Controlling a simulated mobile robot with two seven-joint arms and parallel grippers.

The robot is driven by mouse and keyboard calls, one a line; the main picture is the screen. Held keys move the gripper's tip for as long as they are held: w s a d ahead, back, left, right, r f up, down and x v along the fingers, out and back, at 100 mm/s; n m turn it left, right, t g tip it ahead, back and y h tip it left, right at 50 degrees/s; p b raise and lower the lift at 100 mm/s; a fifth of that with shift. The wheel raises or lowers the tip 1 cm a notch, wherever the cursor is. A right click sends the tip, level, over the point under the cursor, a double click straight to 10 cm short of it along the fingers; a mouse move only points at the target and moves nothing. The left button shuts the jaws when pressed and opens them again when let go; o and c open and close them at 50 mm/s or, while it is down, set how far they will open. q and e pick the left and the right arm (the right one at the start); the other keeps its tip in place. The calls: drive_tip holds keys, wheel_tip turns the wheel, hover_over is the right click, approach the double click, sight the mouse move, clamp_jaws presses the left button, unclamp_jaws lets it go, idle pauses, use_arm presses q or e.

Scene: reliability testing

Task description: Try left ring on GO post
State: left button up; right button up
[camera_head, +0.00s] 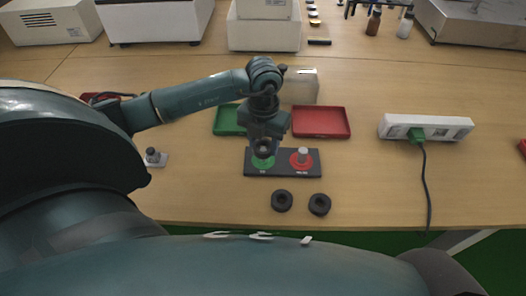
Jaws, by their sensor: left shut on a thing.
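A dark gauge plate (283,171) lies on the table with a green disc (263,163) at its left and a red disc (301,161) at its right. A pale grey post (303,154) stands on the red disc. My left gripper (264,151) points down over the green disc and hides the post there. It is shut on a small dark thing that looks ring-like, mostly hidden by the fingers. I cannot tell whether it is around the post. Two black rings, a left one (282,201) and a right one (320,204), lie in front of the plate. My right gripper is out of view.
A white power strip (426,127) with a cable is at right. A small grey fixture (154,157) sits at left.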

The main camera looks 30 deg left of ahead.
sight(264, 149)
use_arm(q)
drive_tip(key=shift+r+p, duration=1.25)
drive_tip(key=shift+r, duration=0.7)
drive_tip(key=shift+w+d, duration=0.1)
drive_tip(key=shift+d, duration=0.05)
